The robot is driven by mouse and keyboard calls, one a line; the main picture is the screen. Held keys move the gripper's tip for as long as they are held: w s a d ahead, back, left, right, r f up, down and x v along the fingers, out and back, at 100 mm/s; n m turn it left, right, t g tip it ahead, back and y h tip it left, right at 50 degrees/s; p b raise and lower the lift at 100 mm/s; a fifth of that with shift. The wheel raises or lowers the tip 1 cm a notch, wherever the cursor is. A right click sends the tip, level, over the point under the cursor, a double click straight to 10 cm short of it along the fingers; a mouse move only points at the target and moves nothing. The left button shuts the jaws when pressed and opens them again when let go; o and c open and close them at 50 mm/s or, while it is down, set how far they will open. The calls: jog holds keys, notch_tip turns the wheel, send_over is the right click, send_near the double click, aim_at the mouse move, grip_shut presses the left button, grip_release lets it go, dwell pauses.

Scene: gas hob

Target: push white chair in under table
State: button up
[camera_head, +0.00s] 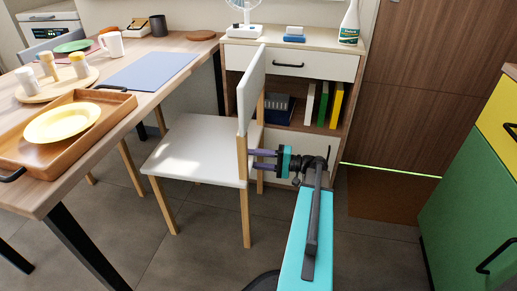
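The white chair (190,150) with wooden legs stands at the right side of the table. Its backrest (252,88) faces right, and its seat front points left toward the table. Part of the seat appears beside the table edge, with the chair standing out from it. The wooden table (165,62) fills the left of the view. My gripper (262,160) is at the rear of the chair, low behind the backrest near the seat's back edge. Its fingers overlap the chair's rear post in the picture; I cannot tell whether they touch it or how far apart they are.
A wooden tray (112,137) with a yellow plate (62,123) lies on the table. A shelf unit (300,50) stands close behind the chair. A brown mat (385,196) lies at the right, before a green cabinet (475,205). Open floor (205,255) lies in front.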

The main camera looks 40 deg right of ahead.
jog(key=shift+w+a, duration=0.2)
jog(key=shift+w, duration=0.05)
jog(key=shift+d, duration=0.1)
jog(key=shift+s, duration=0.1)
jog(key=shift+c, duration=0.6)
jog(key=shift+d, duration=0.1)
grip_shut()
jog(key=shift+d, duration=0.1)
dwell(0.4)
